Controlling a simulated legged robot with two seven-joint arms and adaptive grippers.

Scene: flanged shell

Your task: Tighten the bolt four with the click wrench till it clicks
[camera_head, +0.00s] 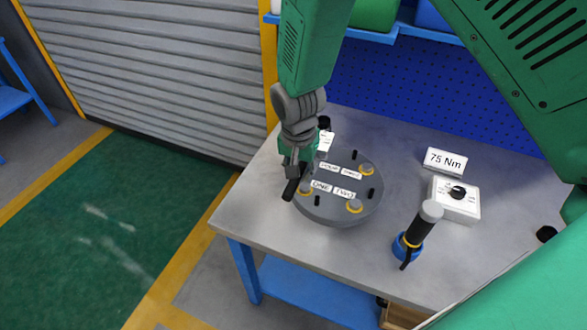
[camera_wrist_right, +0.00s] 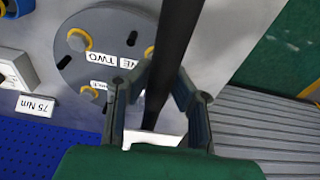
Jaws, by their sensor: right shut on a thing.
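The round grey flanged shell (camera_head: 345,207) lies on the bench with labels ONE, TWO, THREE and FOUR. Bolt two (camera_head: 354,206) and bolt three (camera_head: 365,168) show yellow rings; bolt one (camera_head: 306,190) is beside my gripper. Bolt four, near the FOUR label (camera_head: 329,166), is hidden by my right gripper (camera_head: 297,170). That gripper is over the flange's left side, shut on a long black bar (camera_head: 291,188), likely the click wrench handle. The right wrist view shows the bar (camera_wrist_right: 174,45) between my fingers (camera_wrist_right: 160,95). Whether the tool sits on a bolt I cannot tell. My left gripper is out of view.
A black-handled tool (camera_head: 418,228) with a grey end stands in a blue holder (camera_head: 402,249) at the right. Behind it are a white dial box (camera_head: 454,199) and a "75 Nm" sign (camera_head: 446,160). The front left bench top (camera_head: 250,205) is clear.

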